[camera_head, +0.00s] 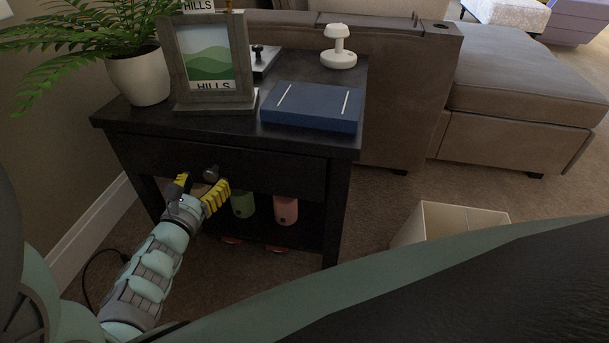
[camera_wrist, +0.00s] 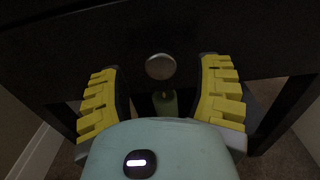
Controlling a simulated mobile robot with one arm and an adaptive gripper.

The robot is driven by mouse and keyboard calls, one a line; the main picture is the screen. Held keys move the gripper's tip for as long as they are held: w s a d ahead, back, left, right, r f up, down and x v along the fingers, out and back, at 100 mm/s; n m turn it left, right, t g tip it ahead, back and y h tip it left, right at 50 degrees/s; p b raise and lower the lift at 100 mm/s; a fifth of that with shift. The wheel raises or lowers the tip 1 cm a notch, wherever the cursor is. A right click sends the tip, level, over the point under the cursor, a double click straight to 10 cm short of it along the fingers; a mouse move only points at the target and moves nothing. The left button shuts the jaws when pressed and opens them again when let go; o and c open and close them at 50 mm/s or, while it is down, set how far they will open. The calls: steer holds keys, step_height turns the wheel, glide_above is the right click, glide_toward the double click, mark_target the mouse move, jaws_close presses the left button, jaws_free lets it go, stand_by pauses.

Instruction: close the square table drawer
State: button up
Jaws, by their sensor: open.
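The dark square table (camera_head: 240,132) stands against the wall, with a drawer (camera_head: 270,168) under its top. The drawer front looks about level with the table frame in the head view; I cannot tell whether a small gap remains. Its round metal knob (camera_head: 211,173) shows in the wrist view (camera_wrist: 160,67) just beyond and between my fingertips. My gripper (camera_head: 201,190) is open, with its yellow-padded fingers on either side of the knob, close to the drawer front. In the wrist view the gripper (camera_wrist: 160,82) holds nothing. I cannot tell whether it touches the drawer.
On the tabletop are a potted fern (camera_head: 138,78), a picture frame (camera_head: 212,62), a blue book (camera_head: 312,106) and a white lamp-like object (camera_head: 339,48). Green (camera_head: 243,205) and pink (camera_head: 286,210) containers stand on the lower shelf. A cream bin (camera_head: 450,220) is on the carpet to the right, near a brown sofa (camera_head: 520,90).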

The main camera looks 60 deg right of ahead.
mark_target(209, 176)
steer(key=shift+x, duration=1.65)
steer(key=shift+s, duration=0.15)
jaws_close()
